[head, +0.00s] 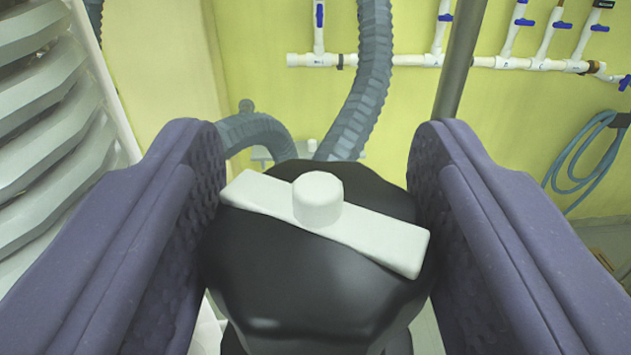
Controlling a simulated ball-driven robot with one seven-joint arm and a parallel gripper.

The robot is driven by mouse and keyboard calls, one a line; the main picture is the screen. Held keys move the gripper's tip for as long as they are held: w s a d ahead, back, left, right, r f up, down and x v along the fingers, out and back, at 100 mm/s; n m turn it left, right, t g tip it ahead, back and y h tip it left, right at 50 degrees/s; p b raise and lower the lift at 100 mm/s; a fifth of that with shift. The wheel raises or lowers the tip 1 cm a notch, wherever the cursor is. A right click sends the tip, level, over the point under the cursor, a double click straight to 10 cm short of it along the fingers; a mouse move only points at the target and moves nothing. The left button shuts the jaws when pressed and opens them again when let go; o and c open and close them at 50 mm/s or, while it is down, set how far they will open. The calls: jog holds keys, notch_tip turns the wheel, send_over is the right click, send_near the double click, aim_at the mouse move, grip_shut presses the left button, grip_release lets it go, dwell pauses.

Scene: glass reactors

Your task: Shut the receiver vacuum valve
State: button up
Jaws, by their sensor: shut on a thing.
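A black rounded valve knob (305,285) fills the middle of the head view, with a white bar (375,236) across its top and a round white cap (318,198) at the bar's centre. The bar is slanted, its left end farther and its right end nearer. No label shows which valve this is. My gripper (318,180) is shut on the black valve knob, one purple finger on its left side and one on its right. The lower part of the knob and its mount are mostly hidden.
Grey corrugated hoses (362,85) pass behind the knob, and a metal post (459,60) stands behind the right finger. White ribbed slats (45,120) are close on the left. White pipes with blue valves (480,62) and a coiled blue hose (580,150) are on the yellow-green wall.

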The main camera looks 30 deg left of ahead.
jog(key=m+h+p, duration=0.1)
jog(key=p, duration=0.2)
jog(key=r+m+t+h+p, duration=0.1)
jog(key=h+p, duration=0.1)
jog(key=p, duration=0.2)
jog(key=shift+h, duration=0.3)
jog(key=m+h+p, duration=0.1)
jog(key=p, duration=0.2)
jog(key=shift+f+m+t+h, duration=0.1)
jog(key=shift+m+t+h, duration=0.2)
jog(key=shift+t+h, duration=0.1)
jog(key=shift+f+m+h+p, duration=0.25)
jog(key=shift+m+h+p, duration=0.45)
jog(key=shift+h+p, duration=0.45)
jog(key=o, duration=0.9)
jog(key=shift+f, duration=0.1)
jog(key=shift+o, duration=0.2)
